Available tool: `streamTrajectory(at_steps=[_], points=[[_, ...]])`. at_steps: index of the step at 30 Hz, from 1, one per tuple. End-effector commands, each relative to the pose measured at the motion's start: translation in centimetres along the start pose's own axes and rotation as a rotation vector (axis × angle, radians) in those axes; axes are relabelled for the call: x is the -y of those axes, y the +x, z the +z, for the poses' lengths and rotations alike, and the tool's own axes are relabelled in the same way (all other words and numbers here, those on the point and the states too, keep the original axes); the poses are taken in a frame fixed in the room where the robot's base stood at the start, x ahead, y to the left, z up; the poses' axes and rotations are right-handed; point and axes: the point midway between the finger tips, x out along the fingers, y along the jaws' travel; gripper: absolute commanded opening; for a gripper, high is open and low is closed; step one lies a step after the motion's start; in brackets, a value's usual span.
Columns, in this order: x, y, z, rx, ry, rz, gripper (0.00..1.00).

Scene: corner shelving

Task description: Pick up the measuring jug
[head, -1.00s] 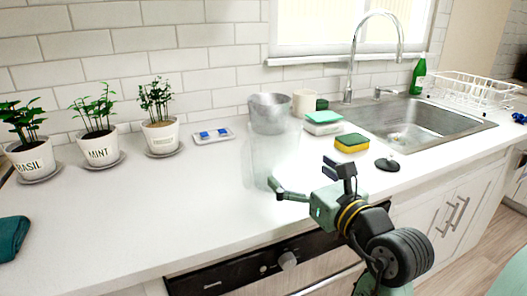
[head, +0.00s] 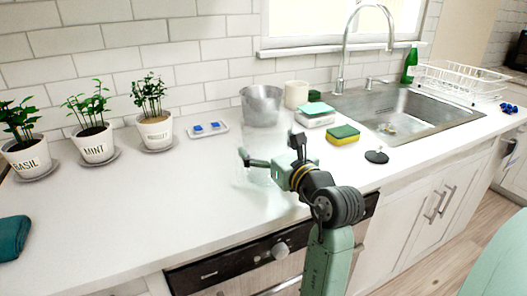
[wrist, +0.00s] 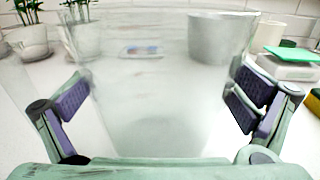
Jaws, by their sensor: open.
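The measuring jug (head: 258,172) looks like a clear, see-through vessel standing upright on the white counter, in front of a grey metal pot. In the wrist view the jug (wrist: 165,110) fills the middle, and its faint sides rise between my two finger pads. My gripper (head: 268,158) is open around the jug, with one finger on each side. In the wrist view my gripper (wrist: 155,98) shows a gap between the left pad and the jug wall that is small; the right pad looks close to the wall. I cannot tell whether either pad touches.
The metal pot (head: 262,106) stands just behind the jug. A cream mug (head: 297,94), a sponge (head: 343,134) and a black stopper (head: 377,156) lie to the right, before the sink (head: 410,112). Potted herbs (head: 95,145) stand left.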

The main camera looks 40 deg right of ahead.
Motion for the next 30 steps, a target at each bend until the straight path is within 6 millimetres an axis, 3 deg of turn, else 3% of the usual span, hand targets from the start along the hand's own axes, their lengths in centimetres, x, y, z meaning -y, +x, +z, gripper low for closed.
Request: streamTrajectory(at_steps=[20, 30], points=[[-0.02, -0.06, 0.00, 0.000, 0.000, 0.001, 0.59], [-0.01, -0.07, 0.32, 0.001, 0.000, 0.001, 0.59]])
